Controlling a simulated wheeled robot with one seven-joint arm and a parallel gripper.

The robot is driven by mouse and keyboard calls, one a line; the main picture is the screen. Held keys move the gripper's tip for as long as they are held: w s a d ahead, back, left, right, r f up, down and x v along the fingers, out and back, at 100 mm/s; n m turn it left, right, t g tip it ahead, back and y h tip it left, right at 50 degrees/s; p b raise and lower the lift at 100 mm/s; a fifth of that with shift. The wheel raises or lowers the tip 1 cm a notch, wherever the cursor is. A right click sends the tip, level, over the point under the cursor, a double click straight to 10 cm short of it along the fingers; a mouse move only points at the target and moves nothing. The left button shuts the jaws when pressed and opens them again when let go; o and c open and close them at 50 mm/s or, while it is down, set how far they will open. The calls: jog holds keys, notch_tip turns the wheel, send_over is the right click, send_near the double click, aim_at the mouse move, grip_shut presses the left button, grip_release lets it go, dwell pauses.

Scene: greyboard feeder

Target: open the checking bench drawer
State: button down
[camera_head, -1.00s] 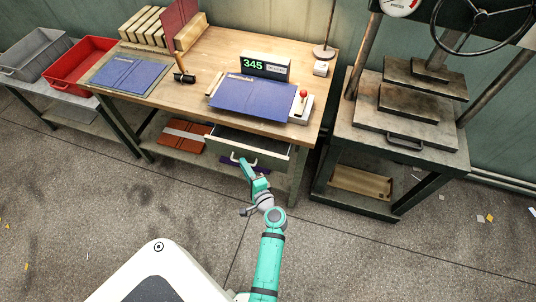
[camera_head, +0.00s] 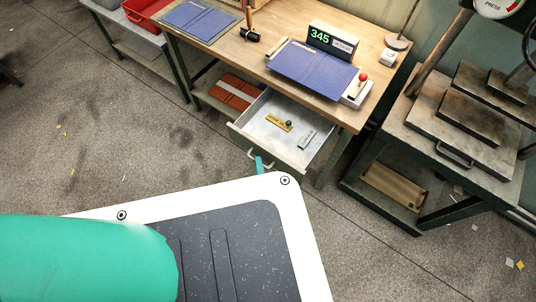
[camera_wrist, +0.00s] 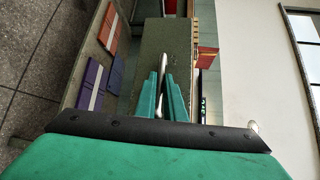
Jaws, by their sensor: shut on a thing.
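The checking bench (camera_head: 352,55) has its drawer pulled well out, and the drawer's grey front (camera_head: 268,150) faces me. The inside shows, with a brass-coloured piece (camera_head: 275,121) with a dark knob and a small grey block (camera_head: 307,140) lying on the bare metal bottom. My gripper (camera_wrist: 160,78) is shut on the pale drawer handle (camera_wrist: 163,62) in the wrist view, a teal finger on each side of it. In the head view only a bit of my gripper (camera_head: 259,163) shows at the handle; my own body hides the rest.
A display reading 345 (camera_head: 331,40), a blue folder (camera_head: 310,70) and a box with a red knob (camera_head: 357,90) stand on the bench above the drawer. A press stand (camera_head: 400,145) is to the right.

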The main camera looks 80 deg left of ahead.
dwell(0.3)
jog(key=c, duration=1.8)
grip_release()
jog(key=shift+c, duration=0.2)
jog(key=shift+d, duration=0.1)
jog(key=d+r, duration=0.1)
jog(key=d, duration=0.9)
jog(key=shift+s+d+r, duration=0.25)
jog(key=shift+s+d, duration=0.05)
jog(key=shift+s, duration=0.05)
